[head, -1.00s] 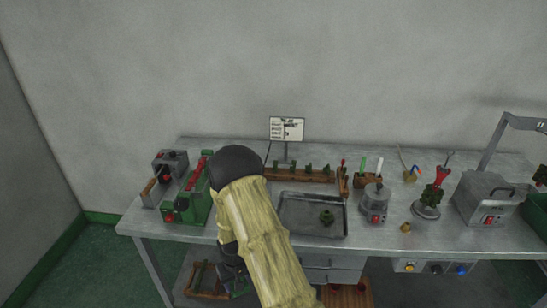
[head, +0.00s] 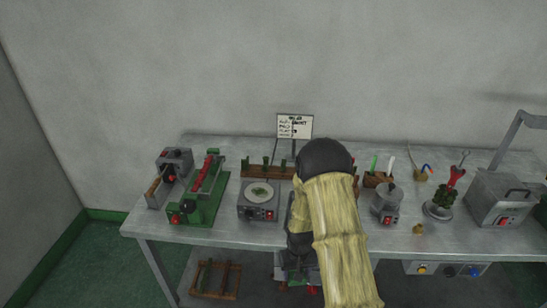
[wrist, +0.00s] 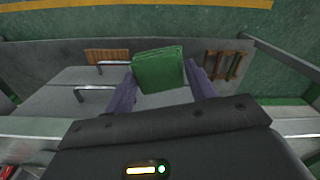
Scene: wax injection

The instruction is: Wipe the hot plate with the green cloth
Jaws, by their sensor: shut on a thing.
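The hot plate (head: 258,212) is a grey box with a red switch and a pale round top, in the left half of the bench in the head view. Something small and green lies on its top; I cannot tell what it is. My gripper (wrist: 162,84) is shut on the green cloth (wrist: 158,68), a folded square block between the two fingers in the wrist view. In the head view my arm hangs right of the hot plate, with the hand low by the bench's front edge, apart from the hot plate. The cloth is mostly hidden there.
A green machine (head: 203,195) stands left of the hot plate. A wooden rack (head: 262,172) and a sign (head: 294,126) are behind it. A grey pot (head: 387,200) stands right of my arm. A wooden frame (head: 216,279) lies on the lower shelf.

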